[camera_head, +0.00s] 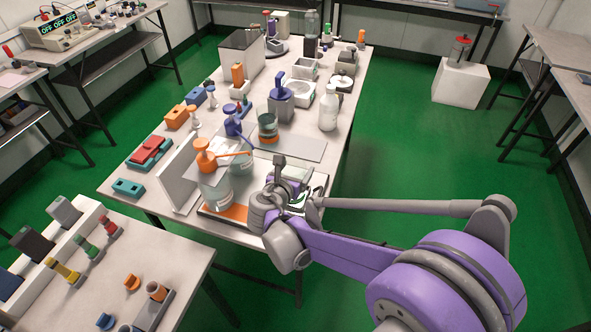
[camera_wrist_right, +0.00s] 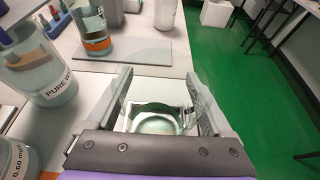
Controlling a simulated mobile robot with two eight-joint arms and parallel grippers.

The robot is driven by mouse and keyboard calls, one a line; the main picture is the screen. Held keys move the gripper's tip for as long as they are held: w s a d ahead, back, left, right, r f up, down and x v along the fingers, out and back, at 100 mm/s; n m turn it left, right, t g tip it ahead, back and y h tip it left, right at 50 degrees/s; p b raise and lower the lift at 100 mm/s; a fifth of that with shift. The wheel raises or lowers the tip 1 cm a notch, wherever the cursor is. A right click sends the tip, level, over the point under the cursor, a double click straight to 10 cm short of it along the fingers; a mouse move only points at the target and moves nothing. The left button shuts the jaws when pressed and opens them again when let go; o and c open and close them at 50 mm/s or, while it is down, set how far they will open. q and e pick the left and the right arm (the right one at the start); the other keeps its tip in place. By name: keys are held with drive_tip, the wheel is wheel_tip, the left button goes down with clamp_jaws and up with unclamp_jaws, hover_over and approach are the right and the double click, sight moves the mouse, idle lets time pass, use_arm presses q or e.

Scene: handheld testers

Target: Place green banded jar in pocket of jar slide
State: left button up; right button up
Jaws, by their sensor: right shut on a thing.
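My right gripper (camera_head: 285,180) is low over the front right of the middle bench. In the right wrist view the gripper (camera_wrist_right: 160,92) is shut on a clear glass jar (camera_wrist_right: 158,122), seen from above between the two fingers. Its band is hidden in that view, and the gripper mostly covers the jar in the head view. I cannot tell whether the jar's base touches the surface below. I cannot make out the jar slide or its pocket for certain. My left gripper is not in view.
An orange-banded jar (camera_head: 268,124) stands on a grey board (camera_head: 308,148) behind the gripper. Clear wash bottles with an orange top (camera_head: 206,155) and a purple top (camera_head: 233,122) stand close on the left. A white bottle (camera_head: 328,108) stands farther back. Green floor lies to the right.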

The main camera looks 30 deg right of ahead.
drive_tip(key=o, duration=1.4)
drive_tip(key=shift+f, duration=0.1)
